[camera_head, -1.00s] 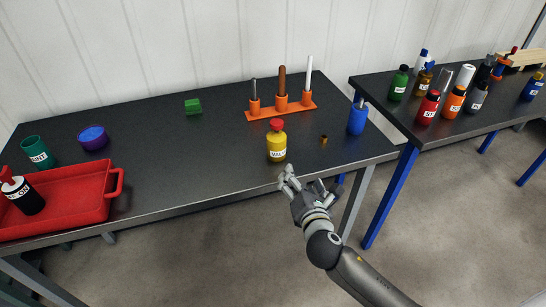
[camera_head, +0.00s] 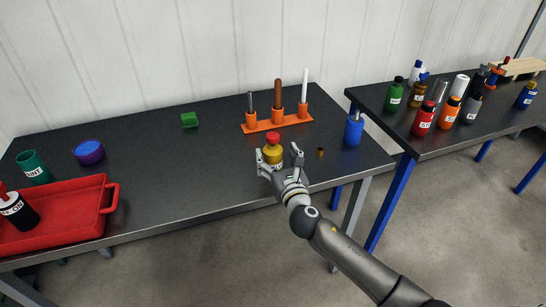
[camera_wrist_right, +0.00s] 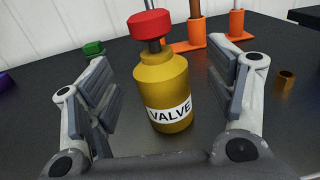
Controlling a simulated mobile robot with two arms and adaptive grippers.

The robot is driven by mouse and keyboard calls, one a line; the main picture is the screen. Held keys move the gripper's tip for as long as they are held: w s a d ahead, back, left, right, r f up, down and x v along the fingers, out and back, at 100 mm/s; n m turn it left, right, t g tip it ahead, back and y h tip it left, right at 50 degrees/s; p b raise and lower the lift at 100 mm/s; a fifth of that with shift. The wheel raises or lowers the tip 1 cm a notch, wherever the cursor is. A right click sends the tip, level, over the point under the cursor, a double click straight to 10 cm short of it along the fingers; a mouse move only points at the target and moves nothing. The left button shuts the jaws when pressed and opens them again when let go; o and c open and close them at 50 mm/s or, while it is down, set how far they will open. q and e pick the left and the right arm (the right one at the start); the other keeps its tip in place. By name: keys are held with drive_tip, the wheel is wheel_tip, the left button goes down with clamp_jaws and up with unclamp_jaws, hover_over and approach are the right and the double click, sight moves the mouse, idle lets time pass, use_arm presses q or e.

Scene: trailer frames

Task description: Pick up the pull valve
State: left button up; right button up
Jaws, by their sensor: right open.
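The valve (camera_head: 272,153) is a yellow bottle shape with a red cap and a white "VALVE" label. It stands upright on the dark table near its front edge. In the right wrist view the valve (camera_wrist_right: 165,90) is between the two grey finger pads, with a gap on each side. My right gripper (camera_head: 279,158) is open around the valve, reaching in from the front of the table. It also shows in the right wrist view (camera_wrist_right: 167,105). My left gripper is not in view.
An orange rack (camera_head: 278,121) with upright rods stands behind the valve. A blue container (camera_head: 353,131) and a small brown nut (camera_head: 320,153) are to its right. A red tray (camera_head: 60,222) is at left. A green block (camera_head: 189,120) lies farther back. Table between is clear.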

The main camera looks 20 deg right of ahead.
sight(273, 148)
drive_tip(key=shift+w, duration=1.95)
drive_tip(key=shift+c, duration=0.3)
drive_tip(key=c, duration=0.9)
drive_tip(key=shift+c, duration=1.2)
drive_tip(key=shift+r, duration=0.15)
